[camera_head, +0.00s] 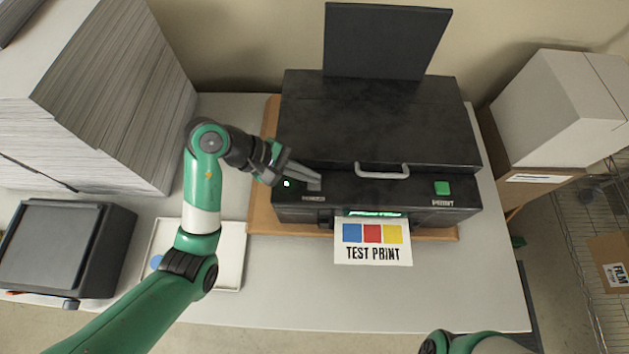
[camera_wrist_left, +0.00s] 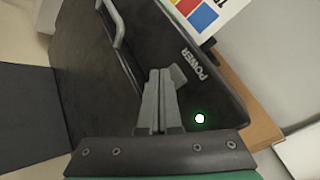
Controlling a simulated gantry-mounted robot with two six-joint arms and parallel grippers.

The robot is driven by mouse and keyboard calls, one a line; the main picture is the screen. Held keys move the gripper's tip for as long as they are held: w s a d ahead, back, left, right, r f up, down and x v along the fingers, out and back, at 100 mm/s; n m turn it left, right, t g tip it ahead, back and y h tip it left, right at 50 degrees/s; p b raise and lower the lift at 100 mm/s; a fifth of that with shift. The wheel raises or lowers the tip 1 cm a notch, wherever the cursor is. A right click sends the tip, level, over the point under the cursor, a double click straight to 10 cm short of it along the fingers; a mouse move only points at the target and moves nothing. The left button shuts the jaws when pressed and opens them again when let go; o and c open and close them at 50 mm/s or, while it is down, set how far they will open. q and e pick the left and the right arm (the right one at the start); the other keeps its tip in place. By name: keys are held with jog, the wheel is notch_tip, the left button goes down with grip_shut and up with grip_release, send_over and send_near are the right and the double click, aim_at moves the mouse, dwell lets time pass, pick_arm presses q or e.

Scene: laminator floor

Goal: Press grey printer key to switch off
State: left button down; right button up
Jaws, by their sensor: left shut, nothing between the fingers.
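The black printer (camera_head: 400,120) stands on a wooden board on the table. Its grey key (camera_head: 314,186) is at the front left of the panel, above the POWER label; it also shows in the left wrist view (camera_wrist_left: 179,76). A small green light (camera_head: 287,183) glows left of the key. My left gripper (camera_head: 318,178) is shut and empty, its fingertips right at the key and partly covering it. In the left wrist view the fingertips (camera_wrist_left: 162,72) lie beside the key; I cannot tell whether they touch it. My right gripper is out of view.
A green PRINT key (camera_head: 442,188) is at the panel's right. A grey handle (camera_head: 382,170) sticks out mid-front. A TEST PRINT sheet (camera_head: 372,242) hangs from the lit slot. Tall paper stacks (camera_head: 110,100) stand left. The front right table is clear.

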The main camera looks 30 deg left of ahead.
pick_arm(q)
jog(key=shift+f+b, duration=0.4)
jog(key=shift+f, duration=0.1)
dwell(0.5)
jog(key=shift+r, duration=0.1)
jog(key=shift+r+p, duration=0.8)
jog(key=shift+r, duration=0.1)
notch_tip(320, 180, up, 6)
jog(key=p, duration=0.4)
jog(key=shift+p, duration=0.4)
